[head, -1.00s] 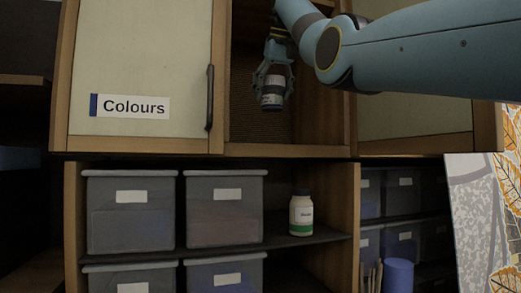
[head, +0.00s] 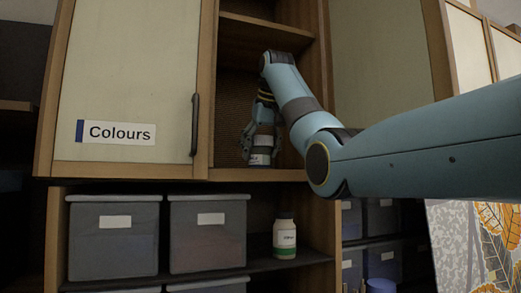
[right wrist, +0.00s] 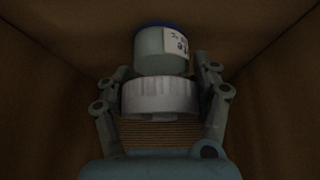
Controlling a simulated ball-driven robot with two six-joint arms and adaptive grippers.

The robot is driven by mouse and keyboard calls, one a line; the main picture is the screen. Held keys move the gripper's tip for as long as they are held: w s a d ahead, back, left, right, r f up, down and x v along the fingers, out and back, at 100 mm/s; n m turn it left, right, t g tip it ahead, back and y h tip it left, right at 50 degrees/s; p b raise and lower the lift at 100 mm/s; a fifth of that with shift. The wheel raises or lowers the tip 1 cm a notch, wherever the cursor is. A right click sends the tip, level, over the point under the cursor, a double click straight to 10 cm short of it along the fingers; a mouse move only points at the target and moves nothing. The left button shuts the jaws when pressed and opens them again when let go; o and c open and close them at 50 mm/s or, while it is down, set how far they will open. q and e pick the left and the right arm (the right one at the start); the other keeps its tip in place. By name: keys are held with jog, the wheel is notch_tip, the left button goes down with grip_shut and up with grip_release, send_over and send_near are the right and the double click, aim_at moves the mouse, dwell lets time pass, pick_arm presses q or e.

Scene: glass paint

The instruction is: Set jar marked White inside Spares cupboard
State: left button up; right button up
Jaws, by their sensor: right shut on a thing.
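My right gripper (head: 262,148) is shut on a jar (head: 261,157) inside an open cupboard compartment (head: 258,174). In the right wrist view the jar (right wrist: 162,50) has a white ribbed lid, a pale body, a dark blue band at the far end and a white label I cannot read. The fingers of the gripper (right wrist: 160,95) stand on both sides of the lid. The jar is just above or on the compartment floor; I cannot tell which. No Spares sign shows. My left gripper is not in view.
A closed door marked Colours (head: 122,132) is left of the open compartment, with a dark handle (head: 195,125). Below, grey bins (head: 113,240) and a white jar with a green band (head: 285,238) stand on a shelf. An inner shelf (head: 262,28) crosses the compartment above my gripper.

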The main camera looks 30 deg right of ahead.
jog(key=o, duration=0.9)
jog(key=shift+f, duration=0.15)
jog(key=o, duration=0.6)
jog(key=shift+d, duration=0.2)
jog(key=shift+a, duration=0.15)
jog(key=shift+r, duration=0.35)
jog(key=b+v, duration=0.1)
jog(key=v, duration=0.1)
jog(key=shift+s+r, duration=0.2)
jog(key=shift+s, duration=0.05)
jog(key=b+v, duration=0.2)
jog(key=b, duration=0.6)
jog(key=shift+s+a, duration=0.1)
jog(key=shift+s, duration=0.1)
pick_arm(q)
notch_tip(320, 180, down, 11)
jog(key=b, duration=0.1)
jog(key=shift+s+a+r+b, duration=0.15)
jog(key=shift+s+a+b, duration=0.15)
jog(key=shift+b, duration=0.05)
pick_arm(e)
jog(key=v, duration=0.7)
jog(key=shift+w+r, duration=0.1)
jog(key=shift+w, duration=0.1)
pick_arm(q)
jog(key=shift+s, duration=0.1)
